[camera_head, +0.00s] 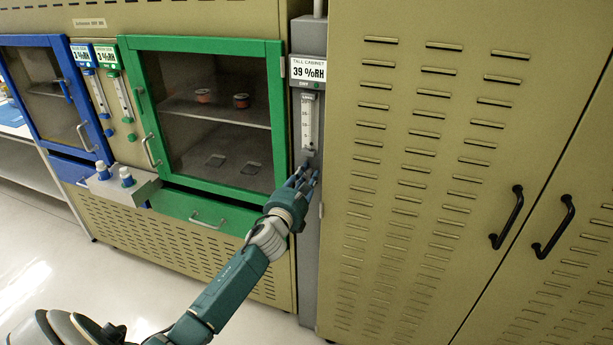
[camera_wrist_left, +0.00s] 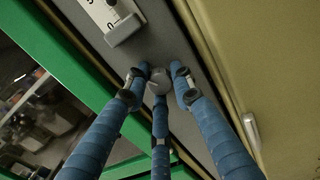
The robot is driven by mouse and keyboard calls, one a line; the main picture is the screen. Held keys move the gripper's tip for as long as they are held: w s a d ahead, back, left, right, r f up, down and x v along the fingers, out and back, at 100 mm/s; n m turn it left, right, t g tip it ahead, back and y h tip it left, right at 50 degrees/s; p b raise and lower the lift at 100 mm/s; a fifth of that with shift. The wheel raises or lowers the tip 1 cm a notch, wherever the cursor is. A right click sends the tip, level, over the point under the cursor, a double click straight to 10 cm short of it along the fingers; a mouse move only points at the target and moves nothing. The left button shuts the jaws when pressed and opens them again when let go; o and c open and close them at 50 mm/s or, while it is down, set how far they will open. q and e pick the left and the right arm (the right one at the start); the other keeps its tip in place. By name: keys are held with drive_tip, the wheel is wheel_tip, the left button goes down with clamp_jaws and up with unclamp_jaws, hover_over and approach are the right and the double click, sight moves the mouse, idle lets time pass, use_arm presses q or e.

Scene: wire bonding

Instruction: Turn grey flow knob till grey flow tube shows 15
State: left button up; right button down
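The grey flow tube (camera_head: 309,122) is a white scaled gauge on the grey column, under a label reading "TALL CABINET 39 %RH". Its reading is too small to tell. Its lower end, with a 0 mark and a grey block, shows in the left wrist view (camera_wrist_left: 124,28). The grey flow knob (camera_wrist_left: 160,82) is a small round knob below the tube. My left gripper (camera_head: 304,178) is at the knob, which its hand hides in the head view. In the left wrist view its three blue fingers (camera_wrist_left: 159,78) stand closely around the knob; whether they press on it is unclear.
A green-framed cabinet door (camera_head: 278,100) is just left of the column. A tall beige cabinet (camera_head: 340,200) with black handles stands close on the right. Other flow tubes (camera_head: 122,97) with blue and green labels are further left. White floor lies in front.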

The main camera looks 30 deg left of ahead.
use_arm(q)
clamp_jaws()
